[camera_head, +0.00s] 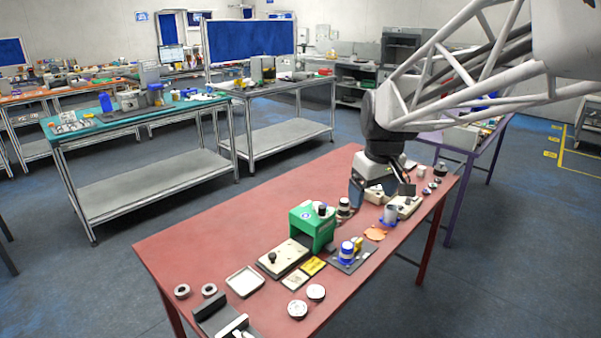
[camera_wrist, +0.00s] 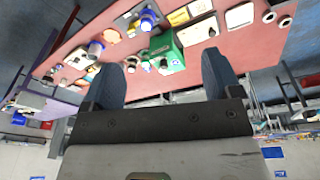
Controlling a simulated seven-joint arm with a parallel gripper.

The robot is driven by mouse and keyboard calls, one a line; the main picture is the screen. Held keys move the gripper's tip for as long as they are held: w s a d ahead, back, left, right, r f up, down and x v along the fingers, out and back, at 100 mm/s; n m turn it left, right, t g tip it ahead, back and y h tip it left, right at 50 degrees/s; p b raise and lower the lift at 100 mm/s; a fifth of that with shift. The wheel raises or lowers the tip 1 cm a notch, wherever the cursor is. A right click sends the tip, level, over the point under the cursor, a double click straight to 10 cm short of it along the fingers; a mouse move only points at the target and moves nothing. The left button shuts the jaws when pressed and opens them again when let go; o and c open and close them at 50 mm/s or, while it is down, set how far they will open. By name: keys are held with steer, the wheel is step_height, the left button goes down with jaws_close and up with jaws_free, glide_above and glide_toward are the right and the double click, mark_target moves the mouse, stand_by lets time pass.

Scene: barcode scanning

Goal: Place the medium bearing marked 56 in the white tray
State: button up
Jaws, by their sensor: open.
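The white tray (camera_head: 245,282) lies on the front left part of the red table and looks empty. It also shows at the upper right of the wrist view (camera_wrist: 240,16). Two small ring bearings lie left of it, one farther left (camera_head: 182,291) and one nearer (camera_head: 209,290). Two larger round bearings, one in front (camera_head: 297,310) and one behind (camera_head: 316,292), lie right of the tray. The number 56 cannot be read on any of them. My gripper (camera_wrist: 163,75) is open and empty, above the table's far part, well away from the tray and these bearings.
A green box-shaped fixture (camera_head: 313,226) stands mid-table. A beige plate with a black knob (camera_head: 284,257) lies between it and the tray. A blue and white part (camera_head: 346,251) stands on a dark plate. The red table's left part (camera_head: 190,245) is bare.

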steer(key=w+a+f+n+g, duration=0.1)
steer(key=w+f+n, duration=0.25)
steer(key=w, duration=1.05)
steer(key=w+a+f+n, duration=0.15)
steer(key=w+f, duration=0.35)
steer(key=w, duration=0.9)
steer(key=w+f+n, duration=0.2)
steer(key=w+f, duration=0.4)
steer(key=w, duration=0.1)
steer(key=w+a+f+n, duration=0.1)
steer(key=w+f, duration=0.6)
steer(key=w+f+n+y, duration=0.1)
steer(key=w+f+n, duration=0.1)
steer(key=w+f, duration=0.4)
steer(key=shift+w+a+f+n+g, duration=0.1)
steer(key=shift+w+n+g, duration=0.1)
steer(key=shift+w, duration=0.15)
steer(key=shift+w+a+f+n+g, duration=0.1)
steer(key=shift+w+g, duration=0.1)
steer(key=shift+w, duration=0.15)
steer(key=shift+w+f, duration=0.35)
steer(key=shift+f, duration=0.05)
steer(key=shift+f, duration=0.1)
steer(key=shift+a+f, duration=0.2)
steer(key=shift+f, duration=0.95)
steer(key=shift+f, duration=0.15)
